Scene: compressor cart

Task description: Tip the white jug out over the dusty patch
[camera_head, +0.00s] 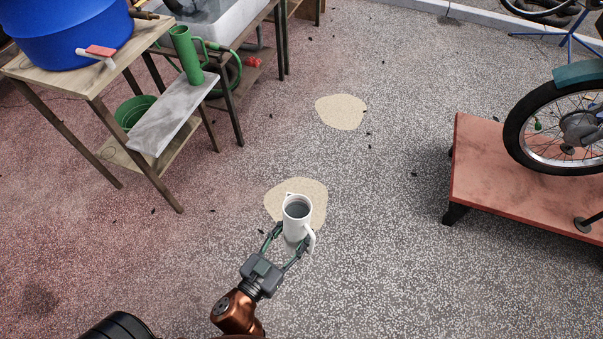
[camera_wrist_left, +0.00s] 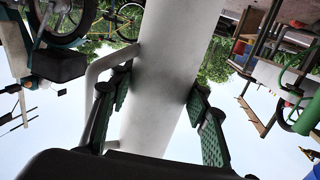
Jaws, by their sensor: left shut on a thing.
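My left gripper (camera_head: 284,247) is shut on the white jug (camera_head: 298,227), with a finger on each side of its body. The jug is held roughly upright; its open top shows a grey-blue inside, perhaps liquid, and its handle is at the right. In the left wrist view the jug (camera_wrist_left: 165,75) stands between the green-padded fingers (camera_wrist_left: 160,112). A pale dusty patch (camera_head: 312,187) lies on the floor behind and partly hidden by the jug. A second, similar patch (camera_head: 341,111) lies farther back. My right gripper is not in view.
A wooden table (camera_head: 66,78) with a blue tub (camera_head: 70,30) stands at the left. A green jug (camera_head: 186,55) is on a grey board (camera_head: 165,122) beside it. A red platform (camera_head: 500,170) with a wheel is at the right. The floor between is mostly clear.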

